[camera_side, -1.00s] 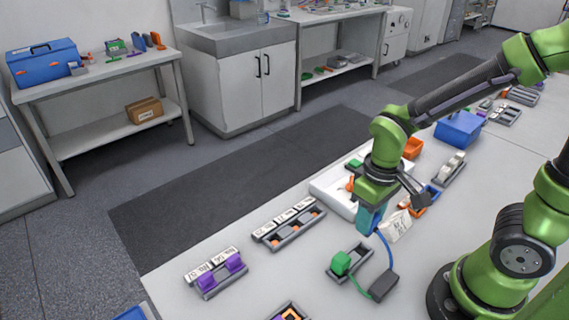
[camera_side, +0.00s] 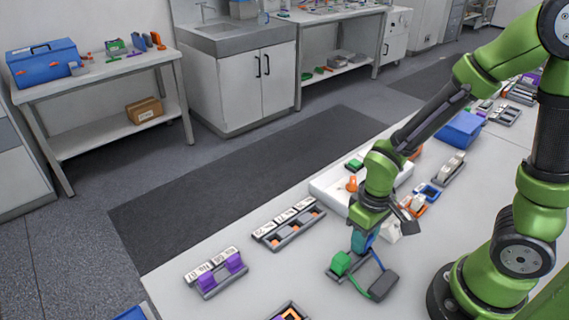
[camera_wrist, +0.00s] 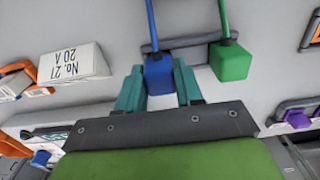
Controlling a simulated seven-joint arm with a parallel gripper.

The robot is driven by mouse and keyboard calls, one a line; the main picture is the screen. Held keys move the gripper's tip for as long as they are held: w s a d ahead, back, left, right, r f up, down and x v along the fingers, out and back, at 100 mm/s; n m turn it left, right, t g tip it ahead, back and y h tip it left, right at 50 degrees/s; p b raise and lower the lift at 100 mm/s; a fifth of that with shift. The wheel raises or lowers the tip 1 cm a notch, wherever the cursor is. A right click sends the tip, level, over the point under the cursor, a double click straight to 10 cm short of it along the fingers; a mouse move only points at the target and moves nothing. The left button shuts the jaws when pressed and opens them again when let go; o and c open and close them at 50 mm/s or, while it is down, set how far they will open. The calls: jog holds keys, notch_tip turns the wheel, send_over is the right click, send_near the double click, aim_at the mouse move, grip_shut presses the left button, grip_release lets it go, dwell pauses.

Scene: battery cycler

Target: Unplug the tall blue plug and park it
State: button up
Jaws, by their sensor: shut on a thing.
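My gripper (camera_side: 363,238) has teal fingers and is shut on the blue plug (camera_wrist: 158,74), which sits between both fingers in the wrist view. A blue cable (camera_wrist: 151,22) runs from the plug. In the side view the plug is low, at the right end of a grey holder (camera_side: 334,275), beside the green plug (camera_side: 341,263). The green plug also shows just right of the blue one in the wrist view (camera_wrist: 230,62). The fingers hide most of the blue plug in the side view; I cannot tell whether it is seated or just above the holder.
A dark grey box (camera_side: 384,286) takes the blue and green cables. A white block labelled No. 21 20 A (camera_wrist: 75,64) is left in the wrist view. A white tray (camera_side: 325,190) lies behind my gripper. Labelled racks (camera_side: 290,235) and one with purple plugs (camera_side: 221,284) stand left.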

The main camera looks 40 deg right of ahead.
jog(key=shift+f, duration=0.2)
dwell(0.4)
jog(key=o, duration=1.1)
jog(key=shift+o, duration=0.2)
